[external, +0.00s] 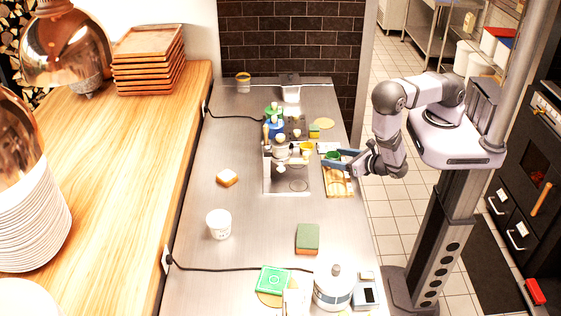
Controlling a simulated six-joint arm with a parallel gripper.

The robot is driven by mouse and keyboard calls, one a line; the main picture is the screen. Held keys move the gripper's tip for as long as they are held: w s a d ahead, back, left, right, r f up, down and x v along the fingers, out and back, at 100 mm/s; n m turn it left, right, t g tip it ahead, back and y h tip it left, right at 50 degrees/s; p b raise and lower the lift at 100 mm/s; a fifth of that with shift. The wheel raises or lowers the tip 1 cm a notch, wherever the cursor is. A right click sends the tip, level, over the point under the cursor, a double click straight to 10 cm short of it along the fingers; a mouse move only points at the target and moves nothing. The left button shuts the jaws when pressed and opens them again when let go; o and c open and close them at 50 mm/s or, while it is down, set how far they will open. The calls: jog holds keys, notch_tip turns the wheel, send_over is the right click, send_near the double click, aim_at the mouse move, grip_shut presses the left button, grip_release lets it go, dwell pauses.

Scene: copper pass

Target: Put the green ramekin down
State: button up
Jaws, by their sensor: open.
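The green ramekin (333,155) is small and partly hidden by my gripper (331,160). It sits at the far end of a wooden board (340,187) near the right edge of the steel counter. My gripper reaches in from the right, with its fingers open at the ramekin. I cannot tell whether the fingers touch it, or whether it rests fully on the board. A yellow ramekin (307,147) is just to the left, by a small steel stand (268,178).
Blue and green bottles (273,122) and other small items crowd the counter behind. A white tub (219,224), a green-topped sponge (308,238) and a white lidded pot (332,288) stand nearer. The counter's middle between tub and sponge is clear.

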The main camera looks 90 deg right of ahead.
jog(key=c, duration=1.2)
jog(key=shift+r, duration=0.1)
jog(key=shift+r+b, duration=0.3)
jog(key=shift+r, duration=0.7)
notch_tip(320, 180, up, 8)
jog(key=p, duration=0.3)
jog(key=shift+f, duration=0.1)
